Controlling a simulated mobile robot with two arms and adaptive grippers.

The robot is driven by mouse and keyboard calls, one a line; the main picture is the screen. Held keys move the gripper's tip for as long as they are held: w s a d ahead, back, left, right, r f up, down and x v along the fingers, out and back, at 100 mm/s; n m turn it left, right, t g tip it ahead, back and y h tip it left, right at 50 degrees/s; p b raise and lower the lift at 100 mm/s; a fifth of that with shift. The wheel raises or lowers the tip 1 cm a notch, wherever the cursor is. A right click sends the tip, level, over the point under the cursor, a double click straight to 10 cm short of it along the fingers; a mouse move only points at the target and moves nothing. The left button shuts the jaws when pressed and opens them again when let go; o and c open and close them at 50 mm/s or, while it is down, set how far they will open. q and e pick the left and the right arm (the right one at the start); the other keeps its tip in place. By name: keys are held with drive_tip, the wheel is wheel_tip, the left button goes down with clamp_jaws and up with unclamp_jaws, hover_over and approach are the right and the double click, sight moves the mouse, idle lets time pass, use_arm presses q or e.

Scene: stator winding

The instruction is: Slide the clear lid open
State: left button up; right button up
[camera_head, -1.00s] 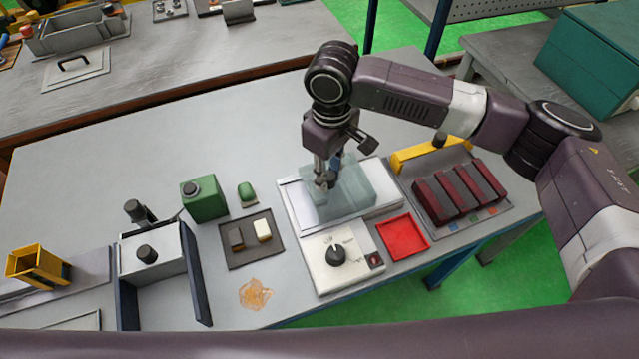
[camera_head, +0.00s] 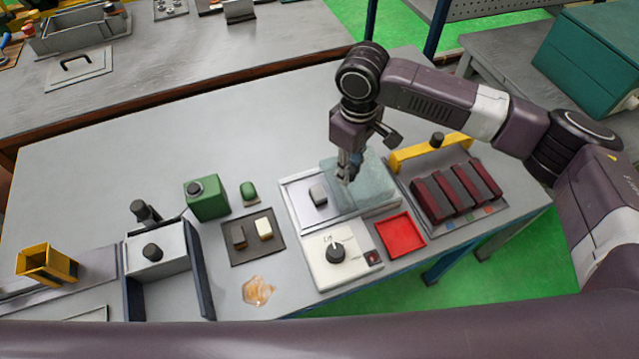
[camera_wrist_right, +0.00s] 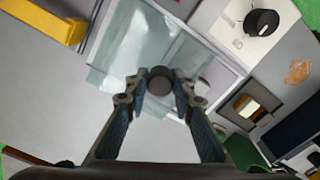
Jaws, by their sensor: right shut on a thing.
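The clear lid (camera_head: 372,186) is a pale see-through bluish box cover on a white-framed base (camera_head: 298,203) in the head view. It lies over the right part of the base, and the left part is uncovered. A small grey block (camera_head: 318,194) shows there. My right gripper (camera_head: 346,176) is at the lid's left part, shut on its knob. In the right wrist view the lid (camera_wrist_right: 135,45) lies beyond the fingers, and the dark round knob (camera_wrist_right: 159,80) sits between the fingertips (camera_wrist_right: 158,88). My left gripper is not in view.
A white panel with a black dial (camera_head: 337,254) and a red tray (camera_head: 400,234) lie in front of the base. Dark red blocks (camera_head: 455,190) and a yellow bar (camera_head: 430,150) stand close on the right. A green box (camera_head: 207,197) stands left.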

sight(363, 174)
drive_tip(key=shift+w+d+f+p, duration=0.15)
drive_tip(key=shift+d+p, duration=0.15)
drive_tip(key=shift+d, duration=0.5)
drive_tip(key=shift+w+d+f+p, duration=0.15)
drive_tip(key=shift+d+p, duration=0.15)
drive_tip(key=shift+d, duration=0.45)
drive_tip(key=o, duration=0.8)
drive_tip(key=shift+o, duration=0.2)
drive_tip(key=shift+r, duration=0.1)
drive_tip(key=shift+w+r+p, duration=0.15)
drive_tip(key=shift+r+p, duration=0.65)
drive_tip(key=shift+p, duration=0.2)
wheel_tip(363, 174, up, 5)
drive_tip(key=p, duration=0.6)
drive_tip(key=shift+f, duration=0.15)
drive_tip(key=shift+f, duration=0.1)
